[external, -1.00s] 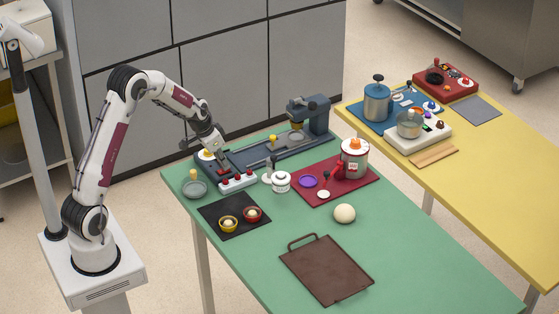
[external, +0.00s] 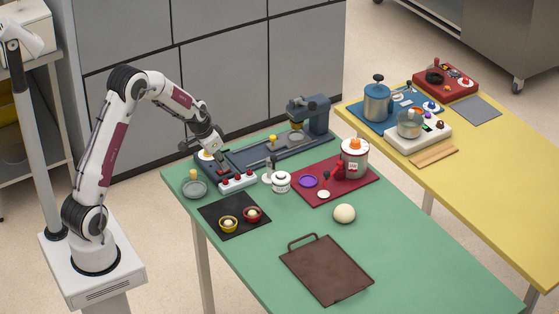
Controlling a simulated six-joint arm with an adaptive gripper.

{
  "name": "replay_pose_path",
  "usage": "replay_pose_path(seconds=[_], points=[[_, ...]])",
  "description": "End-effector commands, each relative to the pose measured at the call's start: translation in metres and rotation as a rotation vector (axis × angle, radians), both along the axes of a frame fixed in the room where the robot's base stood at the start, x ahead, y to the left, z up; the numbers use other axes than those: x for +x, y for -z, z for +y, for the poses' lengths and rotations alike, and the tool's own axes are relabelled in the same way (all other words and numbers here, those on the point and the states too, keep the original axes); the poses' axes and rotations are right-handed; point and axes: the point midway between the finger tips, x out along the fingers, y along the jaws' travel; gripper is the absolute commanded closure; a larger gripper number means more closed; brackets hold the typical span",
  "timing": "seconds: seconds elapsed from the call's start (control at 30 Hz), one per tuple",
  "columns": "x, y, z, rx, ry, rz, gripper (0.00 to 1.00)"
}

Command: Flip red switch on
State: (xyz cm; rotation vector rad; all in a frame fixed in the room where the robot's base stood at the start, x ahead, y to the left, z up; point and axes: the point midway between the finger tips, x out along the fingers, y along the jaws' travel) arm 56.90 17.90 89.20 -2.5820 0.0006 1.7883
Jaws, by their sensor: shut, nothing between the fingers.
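A white switch panel with several red switches (external: 238,180) sits at the near left corner of the dark blue machine on the green table. Whether any switch is on or off is too small to tell. My gripper (external: 219,157) is shut and empty. It points down over the left part of the dark blue machine (external: 265,151), just behind the red switches. Whether its fingertips touch anything is too small to tell.
A grey-green bowl (external: 195,189) stands left of the panel. A white jar (external: 281,182) stands to its right. A black mat (external: 234,214) with two small cups lies in front. A red mat (external: 345,192) carries a pot.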

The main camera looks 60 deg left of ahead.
Motion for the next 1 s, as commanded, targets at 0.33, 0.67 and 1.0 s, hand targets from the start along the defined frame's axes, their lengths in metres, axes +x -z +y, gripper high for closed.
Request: replay_pose_path(seconds=[0.33, 0.67, 1.0], points=[[-0.009, 0.001, 0.0, -0.001, -0.001, 0.003, 1.0], [-0.009, 0.001, 0.0, -0.001, -0.001, 0.003, 1.0], [-0.013, -0.014, 0.0, 0.001, -0.001, -0.001, 1.0]])
